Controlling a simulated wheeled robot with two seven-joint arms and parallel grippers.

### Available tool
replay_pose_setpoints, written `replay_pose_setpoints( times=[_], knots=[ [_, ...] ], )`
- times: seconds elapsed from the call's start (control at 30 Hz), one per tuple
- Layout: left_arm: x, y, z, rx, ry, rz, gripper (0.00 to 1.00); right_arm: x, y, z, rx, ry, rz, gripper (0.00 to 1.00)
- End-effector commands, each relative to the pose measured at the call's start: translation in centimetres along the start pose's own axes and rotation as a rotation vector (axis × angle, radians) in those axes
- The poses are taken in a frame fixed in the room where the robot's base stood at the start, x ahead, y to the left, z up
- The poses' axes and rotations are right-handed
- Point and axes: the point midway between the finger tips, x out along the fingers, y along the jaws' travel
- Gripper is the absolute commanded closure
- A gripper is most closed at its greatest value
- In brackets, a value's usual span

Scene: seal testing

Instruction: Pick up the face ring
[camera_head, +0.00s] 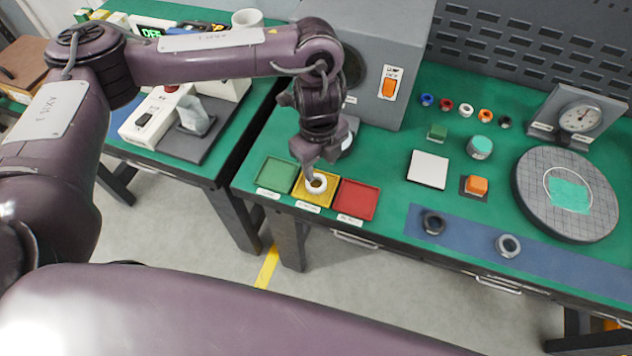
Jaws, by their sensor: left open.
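A white ring (316,184), which looks like the face ring, lies in the yellow tray (327,196) near the bench's front left. My left gripper (317,177) points down right over this ring and is open. Its fingers partly cover the ring, and I cannot tell whether they touch it. A black ring (433,222) and a grey ring (508,245) lie on the blue mat (470,235) to the right. My right gripper is not in view.
A green tray (275,174) and a red tray (357,199) flank the yellow one. A grey machine (377,60) stands behind. Several small coloured rings, a white pad (428,169), a round plate (535,205) and a dial gauge (579,118) are to the right.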

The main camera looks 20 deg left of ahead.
Motion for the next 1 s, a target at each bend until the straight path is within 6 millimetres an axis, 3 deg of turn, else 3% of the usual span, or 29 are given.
replay_pose_setpoints(
  times=[0.03, 0.17, 0.7, 1.0],
  knots=[
    [-0.3, 0.2, 0.9, -0.014, -0.015, 0.015, 0.53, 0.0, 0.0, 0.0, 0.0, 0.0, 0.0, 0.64],
    [0.3, 0.6, 1.5, -0.026, -0.022, 0.033, 0.53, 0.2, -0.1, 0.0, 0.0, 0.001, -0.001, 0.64],
    [6.8, 0.5, 1.1, -0.024, -0.019, 0.029, 0.53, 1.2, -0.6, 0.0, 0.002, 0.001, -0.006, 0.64],
    [7.2, 0.5, 1.2, -0.022, -0.022, 0.027, 0.53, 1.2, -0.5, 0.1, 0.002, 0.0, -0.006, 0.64]
  ],
)
